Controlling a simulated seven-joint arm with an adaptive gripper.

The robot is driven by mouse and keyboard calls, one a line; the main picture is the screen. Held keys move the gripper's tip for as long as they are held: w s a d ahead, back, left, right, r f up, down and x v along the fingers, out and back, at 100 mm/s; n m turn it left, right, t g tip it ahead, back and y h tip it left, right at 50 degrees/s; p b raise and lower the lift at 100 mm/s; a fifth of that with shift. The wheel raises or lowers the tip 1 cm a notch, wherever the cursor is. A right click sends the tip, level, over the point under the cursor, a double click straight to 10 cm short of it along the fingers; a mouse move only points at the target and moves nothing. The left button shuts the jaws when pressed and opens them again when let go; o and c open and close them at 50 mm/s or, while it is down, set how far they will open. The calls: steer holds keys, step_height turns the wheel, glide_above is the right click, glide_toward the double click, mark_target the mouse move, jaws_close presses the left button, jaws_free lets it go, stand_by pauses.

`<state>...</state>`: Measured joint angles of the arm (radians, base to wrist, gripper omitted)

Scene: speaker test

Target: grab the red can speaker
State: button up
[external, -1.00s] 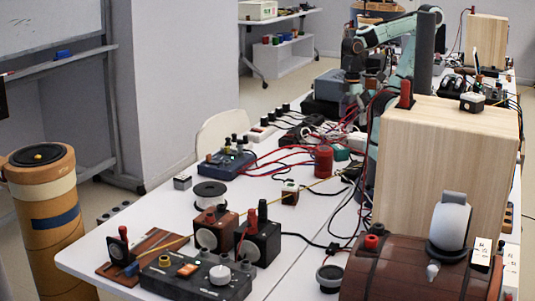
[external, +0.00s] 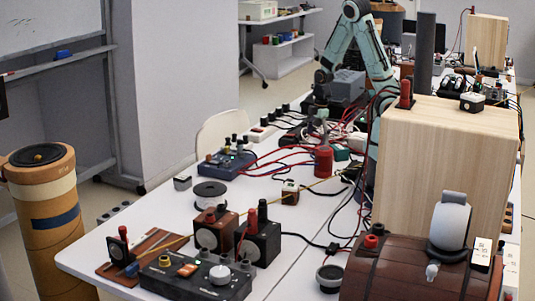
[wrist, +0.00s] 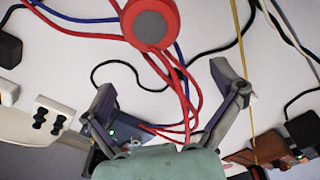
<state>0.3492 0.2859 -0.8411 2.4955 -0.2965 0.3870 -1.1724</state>
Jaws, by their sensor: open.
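The red can speaker (external: 323,162) stands upright on the white table, with red cables beside it. In the wrist view the red can speaker (wrist: 152,20) shows at the top edge as a red round body with a grey disc, partly cut off. My gripper (external: 320,120) is just above the can in the external view, close to its top; whether they touch is not clear. In the wrist view my gripper (wrist: 163,83) has its two fingers spread wide with nothing held between them. The can lies beyond the fingertips, toward the top of that picture.
Red, blue and black cables lie around the can. A blue box with knobs (external: 226,163) is to its left, and a small brown block (external: 290,193) is in front. A tall wooden box (external: 445,160) stands to the right. Bare table (external: 255,187) shows at front left.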

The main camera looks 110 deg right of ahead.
mark_target(324, 158)
steer(key=s, duration=0.1)
steer(key=s+f, duration=0.1)
steer(key=s+m, duration=0.1)
steer(key=shift+s+d+f+g, duration=0.1)
steer(key=shift+d+f+g, duration=0.2)
steer(key=shift+g, duration=0.1)
steer(key=shift+f, duration=3.25)
steer(key=c, duration=1.3)
